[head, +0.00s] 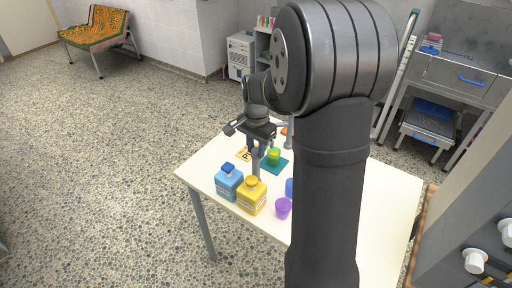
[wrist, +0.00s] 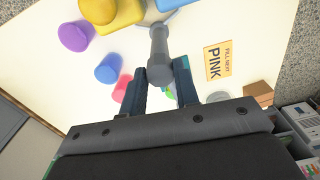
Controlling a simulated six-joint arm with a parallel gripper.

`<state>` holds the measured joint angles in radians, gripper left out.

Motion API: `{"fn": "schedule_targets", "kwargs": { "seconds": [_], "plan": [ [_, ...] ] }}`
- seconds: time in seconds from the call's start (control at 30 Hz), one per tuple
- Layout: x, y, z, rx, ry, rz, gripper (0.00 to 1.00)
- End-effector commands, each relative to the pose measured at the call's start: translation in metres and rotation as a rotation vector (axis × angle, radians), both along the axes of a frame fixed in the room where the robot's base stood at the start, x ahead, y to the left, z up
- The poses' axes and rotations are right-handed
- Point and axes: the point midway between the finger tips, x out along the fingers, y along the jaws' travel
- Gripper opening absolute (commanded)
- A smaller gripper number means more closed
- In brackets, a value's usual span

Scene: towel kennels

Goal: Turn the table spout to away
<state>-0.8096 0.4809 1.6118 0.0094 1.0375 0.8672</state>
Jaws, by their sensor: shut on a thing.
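The table spout, a grey post with a rounded end, stands between my gripper's fingers in the wrist view (wrist: 158,50). In the head view its lower part shows below my gripper (head: 256,164), behind the blue bottle. My gripper (wrist: 162,85) is shut on the spout, one dark finger on each side. A card (wrist: 218,61) reading "FILL ME AT PINK" lies on the table beside it. A pink cup (wrist: 122,88) shows left of the fingers. Which way the spout's outlet points is hard to tell.
A blue bottle (head: 229,184) and a yellow bottle (head: 252,199) stand close in front of the spout. A purple cup (head: 283,208) and a blue cup (head: 289,187) are to the right. The table's left front corner is clear.

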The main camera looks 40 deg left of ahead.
Motion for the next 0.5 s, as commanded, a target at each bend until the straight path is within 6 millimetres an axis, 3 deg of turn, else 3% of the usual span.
{"fn": "schedule_targets", "kwargs": {
  "seconds": [0.5],
  "plan": [
    [0.0001, 0.0000, -0.0001, 0.000, 0.002, 0.377, 0.00]
  ]
}}
